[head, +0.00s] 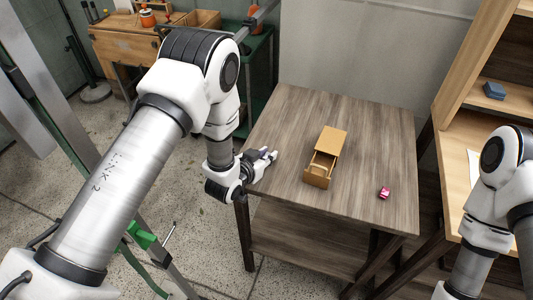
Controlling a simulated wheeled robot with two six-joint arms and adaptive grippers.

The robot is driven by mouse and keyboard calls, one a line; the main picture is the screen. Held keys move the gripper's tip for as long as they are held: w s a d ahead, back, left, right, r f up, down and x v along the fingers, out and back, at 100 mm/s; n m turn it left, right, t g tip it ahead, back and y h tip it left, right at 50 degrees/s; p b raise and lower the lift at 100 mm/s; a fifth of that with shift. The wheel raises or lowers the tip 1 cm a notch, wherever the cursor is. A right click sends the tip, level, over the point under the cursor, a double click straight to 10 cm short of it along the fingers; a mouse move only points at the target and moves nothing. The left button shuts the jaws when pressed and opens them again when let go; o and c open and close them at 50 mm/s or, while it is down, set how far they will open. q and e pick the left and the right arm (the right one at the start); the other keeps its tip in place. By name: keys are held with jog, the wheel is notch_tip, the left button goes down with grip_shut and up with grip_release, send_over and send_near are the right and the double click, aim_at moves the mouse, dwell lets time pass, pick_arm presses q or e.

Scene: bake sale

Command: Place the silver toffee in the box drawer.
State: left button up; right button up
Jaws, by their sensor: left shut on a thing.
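The small wooden box (330,138) stands on the grey-brown table, with its drawer (318,178) pulled out toward the front. The drawer's inside looks empty, apart from a pale curved part that looks like a handle. My left gripper (266,157) is at the table's left edge, left of the box and apart from it. It is shut on a small greyish-lilac thing, which looks like the silver toffee (264,150); the fingers hide most of it. My right arm shows at the right edge, but its gripper is out of view.
A shiny pink wrapped sweet (384,192) lies on the table (290,120), right of the box. The tabletop between my left gripper and the box is clear. A wooden shelf unit with a small blue box (494,90) stands at the right.

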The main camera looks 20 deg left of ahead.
pick_arm(q)
jog(key=shift+s, duration=0.1)
jog(key=shift+f, duration=0.15)
jog(key=o, duration=0.8)
